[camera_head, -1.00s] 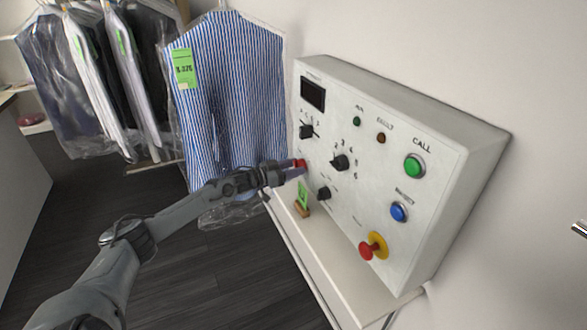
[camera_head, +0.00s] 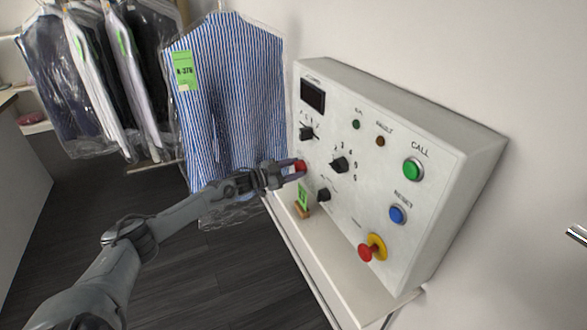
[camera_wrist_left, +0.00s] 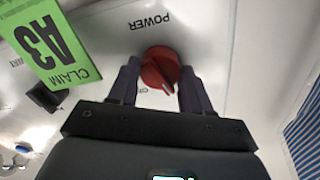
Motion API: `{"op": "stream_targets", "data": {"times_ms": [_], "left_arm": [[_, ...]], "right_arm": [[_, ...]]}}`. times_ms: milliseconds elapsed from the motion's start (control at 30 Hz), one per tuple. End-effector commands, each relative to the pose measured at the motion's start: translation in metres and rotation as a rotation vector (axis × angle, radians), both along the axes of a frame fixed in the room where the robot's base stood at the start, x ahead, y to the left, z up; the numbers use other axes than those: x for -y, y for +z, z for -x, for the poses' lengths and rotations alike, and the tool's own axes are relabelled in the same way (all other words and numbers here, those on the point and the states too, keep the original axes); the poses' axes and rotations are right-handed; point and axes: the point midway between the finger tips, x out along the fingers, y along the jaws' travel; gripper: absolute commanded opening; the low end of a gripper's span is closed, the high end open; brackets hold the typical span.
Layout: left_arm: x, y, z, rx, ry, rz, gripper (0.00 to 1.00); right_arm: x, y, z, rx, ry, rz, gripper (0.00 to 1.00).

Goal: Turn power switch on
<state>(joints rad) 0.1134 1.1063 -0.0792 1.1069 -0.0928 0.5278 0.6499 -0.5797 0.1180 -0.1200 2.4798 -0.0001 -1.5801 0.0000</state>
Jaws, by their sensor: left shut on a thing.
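The power switch (camera_head: 300,166) is a red rotary knob at the lower left of the white control panel (camera_head: 440,160). In the left wrist view the red knob (camera_wrist_left: 160,70) sits under the word POWER, which appears upside down. My left gripper (camera_head: 291,170) is shut on the knob, with one dark finger on each side of it in the left wrist view (camera_wrist_left: 157,85). Part of the label by the knob is hidden by the gripper. My right gripper is not in view.
The panel also carries black selector knobs (camera_head: 339,165), a green CALL button (camera_head: 413,168), a blue RESET button (camera_head: 398,214) and a red-and-yellow stop button (camera_head: 373,248). A green claim tag (camera_wrist_left: 45,45) stands close by the gripper. A bagged striped shirt (camera_head: 230,100) hangs behind.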

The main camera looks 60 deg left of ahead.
Motion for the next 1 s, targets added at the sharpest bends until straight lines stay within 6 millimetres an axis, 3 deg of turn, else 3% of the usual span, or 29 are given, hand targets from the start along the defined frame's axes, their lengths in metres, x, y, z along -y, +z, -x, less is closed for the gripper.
{"op": "stream_targets", "data": {"times_ms": [1000], "left_arm": [[0.0003, -0.0006, -0.0001, 0.122, -0.001, -0.933, 0.18]], "right_arm": [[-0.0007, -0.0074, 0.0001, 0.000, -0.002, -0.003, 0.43]]}}
